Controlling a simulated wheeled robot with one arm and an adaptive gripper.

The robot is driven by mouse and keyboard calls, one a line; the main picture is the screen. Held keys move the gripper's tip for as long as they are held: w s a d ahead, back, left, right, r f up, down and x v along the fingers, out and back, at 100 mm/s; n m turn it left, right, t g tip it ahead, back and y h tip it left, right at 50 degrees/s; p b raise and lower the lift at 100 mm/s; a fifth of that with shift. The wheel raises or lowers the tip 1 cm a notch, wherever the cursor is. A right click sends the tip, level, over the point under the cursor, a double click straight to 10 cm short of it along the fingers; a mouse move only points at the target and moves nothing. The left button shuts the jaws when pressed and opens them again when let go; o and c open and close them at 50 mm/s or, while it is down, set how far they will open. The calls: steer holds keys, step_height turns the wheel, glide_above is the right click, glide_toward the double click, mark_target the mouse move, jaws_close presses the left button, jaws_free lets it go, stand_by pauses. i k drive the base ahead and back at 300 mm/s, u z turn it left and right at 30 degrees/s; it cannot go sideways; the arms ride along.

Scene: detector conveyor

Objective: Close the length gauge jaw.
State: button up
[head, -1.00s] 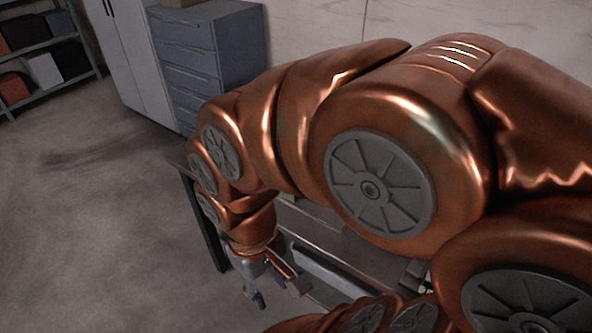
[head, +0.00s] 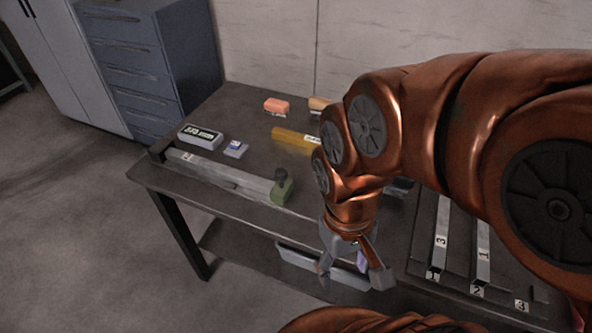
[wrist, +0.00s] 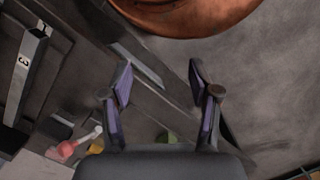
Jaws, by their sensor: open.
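The length gauge is a long grey rail (head: 222,174) along the table's front left, with a dark fixed stop (head: 160,151) at its left end. Its green sliding jaw (head: 281,191) with a dark knob (head: 281,174) sits at the right end, far from the stop. A display box (head: 200,136) stands behind the rail; its digits are too blurred to read surely. My gripper (head: 353,270) is open and empty, right of the green jaw and apart from it, near the table's front edge. The wrist view shows its spread fingers (wrist: 160,82) with nothing between them.
Numbered bars (head: 441,236) lie in a rack at the right. A lower bar or shelf (head: 322,268) is under the front edge. Floor at left is clear.

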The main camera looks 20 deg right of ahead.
mark_target(279, 194)
steer(key=k, duration=1.3)
steer(key=u, duration=0.7)
steer(key=i, duration=0.65)
steer(key=u, duration=0.6)
steer(key=i, duration=1.1)
steer(key=z, duration=0.5)
